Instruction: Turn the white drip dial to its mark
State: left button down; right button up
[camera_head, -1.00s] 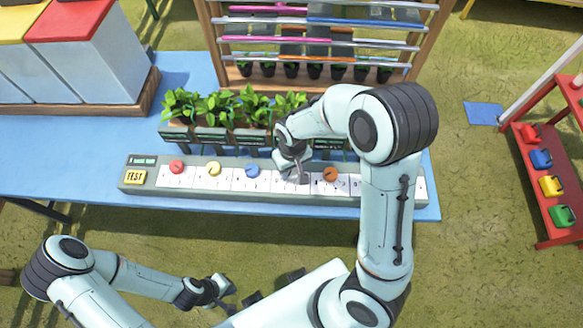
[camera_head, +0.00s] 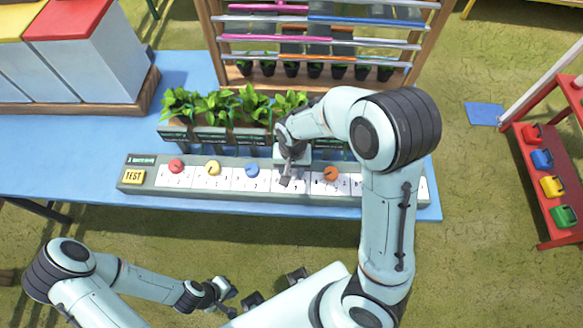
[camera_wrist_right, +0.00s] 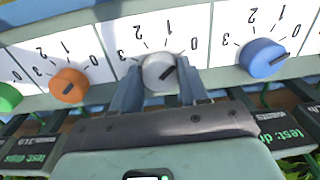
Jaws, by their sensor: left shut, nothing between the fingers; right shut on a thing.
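The white drip dial (camera_wrist_right: 158,72) shows in the right wrist view, on a white panel with the numbers 0 to 3 around it. Its dark pointer line slants up and right, toward the 0 side. My right gripper (camera_wrist_right: 160,92) is shut on the dial, one finger on each side. In the head view my right gripper (camera_head: 288,180) hides the dial on the long grey control strip (camera_head: 130,186). I cannot tell which number is the mark. My left gripper (camera_head: 228,298) is shut and empty, low in front of the table.
An orange dial (camera_head: 331,174) and a blue dial (camera_head: 252,170) stand on either side of the white one. Yellow (camera_head: 213,168) and red (camera_head: 176,166) dials are further left. Potted plants (camera_head: 250,105) stand close behind the strip.

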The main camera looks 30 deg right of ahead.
aim_at(292, 171)
pick_arm(q)
jog(key=shift+r, duration=0.1)
pick_arm(e)
jog(key=shift+m, duration=1)
jog(key=o, duration=1.1)
jog(key=shift+c, duration=0.2)
jog(key=shift+r, duration=0.1)
pick_arm(q)
jog(key=shift+w+r+p, duration=0.95)
jog(key=shift+w+r, duration=0.05)
jog(key=shift+r, duration=0.15)
pick_arm(e)
notch_tip(292, 171, up, 13)
jog(key=shift+r, duration=0.15)
jog(key=shift+s, duration=0.1)
